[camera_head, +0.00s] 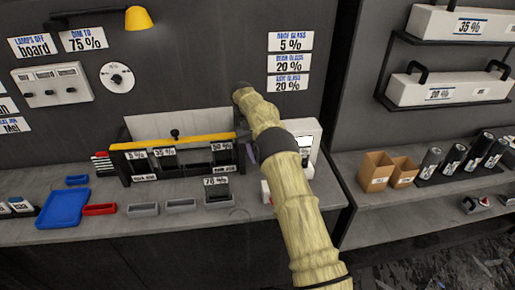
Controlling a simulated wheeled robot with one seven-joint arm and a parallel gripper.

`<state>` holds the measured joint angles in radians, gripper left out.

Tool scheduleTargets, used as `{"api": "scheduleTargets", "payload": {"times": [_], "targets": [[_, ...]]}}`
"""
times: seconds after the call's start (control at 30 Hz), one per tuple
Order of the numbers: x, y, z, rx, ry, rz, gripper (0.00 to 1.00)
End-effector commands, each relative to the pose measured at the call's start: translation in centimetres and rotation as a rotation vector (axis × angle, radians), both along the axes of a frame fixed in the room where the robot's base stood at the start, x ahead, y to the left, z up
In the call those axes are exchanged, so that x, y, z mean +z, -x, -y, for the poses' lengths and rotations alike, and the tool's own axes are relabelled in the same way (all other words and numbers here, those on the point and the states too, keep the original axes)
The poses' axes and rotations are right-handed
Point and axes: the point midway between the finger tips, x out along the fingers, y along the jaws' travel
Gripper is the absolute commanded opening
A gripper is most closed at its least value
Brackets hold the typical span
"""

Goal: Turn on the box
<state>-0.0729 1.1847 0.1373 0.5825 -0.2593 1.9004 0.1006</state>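I cannot tell for certain which thing is the box. A black case with a yellow top edge (180,141) stands on the counter, with labelled slots in front and a pale panel (180,124) behind. A white device with a small screen (307,138) stands to its right, partly hidden by my arm. A wall-mounted grey switch box (53,97) with several switches is at the upper left, beside a round dial (117,78). My arm reaches up across the counter, its dark end near the case's right end. My gripper's fingers cannot be made out there.
A blue tray (63,208), a red tray (99,210) and several small grey trays lie along the counter (130,230). A yellow lamp (138,18) hangs upper left. The right shelf holds cardboard boxes (376,171) and dark cylinders (428,162).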

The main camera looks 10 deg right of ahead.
Motion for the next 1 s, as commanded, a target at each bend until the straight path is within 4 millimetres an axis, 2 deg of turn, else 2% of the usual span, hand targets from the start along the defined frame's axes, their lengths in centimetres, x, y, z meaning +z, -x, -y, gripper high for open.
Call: {"api": "scheduleTargets", "payload": {"times": [0.3, 1.0], "targets": [[1.5, -0.7, -0.3, 0.001, -0.001, 0.001, 0.38], [2.0, -0.8, -0.4, 0.006, -0.004, 0.011, 0.38]]}}
